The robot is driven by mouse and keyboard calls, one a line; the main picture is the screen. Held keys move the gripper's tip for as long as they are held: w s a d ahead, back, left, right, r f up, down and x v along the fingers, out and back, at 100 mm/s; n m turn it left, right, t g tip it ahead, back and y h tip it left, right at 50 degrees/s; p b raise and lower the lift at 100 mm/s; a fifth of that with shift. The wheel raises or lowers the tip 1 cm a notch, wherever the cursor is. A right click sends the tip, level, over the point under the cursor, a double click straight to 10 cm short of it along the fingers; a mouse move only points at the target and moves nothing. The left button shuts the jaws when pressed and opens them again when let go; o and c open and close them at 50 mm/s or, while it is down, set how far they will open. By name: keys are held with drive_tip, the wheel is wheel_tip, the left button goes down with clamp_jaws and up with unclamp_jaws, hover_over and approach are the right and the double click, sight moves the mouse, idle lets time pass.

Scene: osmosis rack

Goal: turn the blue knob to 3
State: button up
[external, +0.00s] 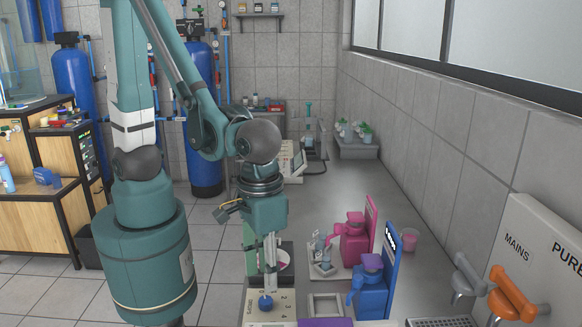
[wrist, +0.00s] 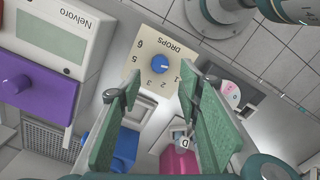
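The blue knob (wrist: 159,63) sits on a beige dial plate (wrist: 136,62) marked DROPS, with numbers around it, in the wrist view. The 3 is below the knob and the 1 is to its lower right. The knob's pointer is too small to read surely. In the external view the knob (external: 265,302) is on top of a beige box (external: 284,307). My gripper (wrist: 158,88) is open, with its green fingers apart on either side of the picture and nothing between them. In the external view my gripper (external: 270,276) points down just above the knob.
A blue dispenser (external: 371,290) and a pink one (external: 352,243) stand right of the box.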

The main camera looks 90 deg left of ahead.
sight(265, 300)
drive_tip(key=shift+f+b, duration=0.6)
drive_tip(key=shift+f, duration=3.1)
drive_tip(key=c, duration=0.9)
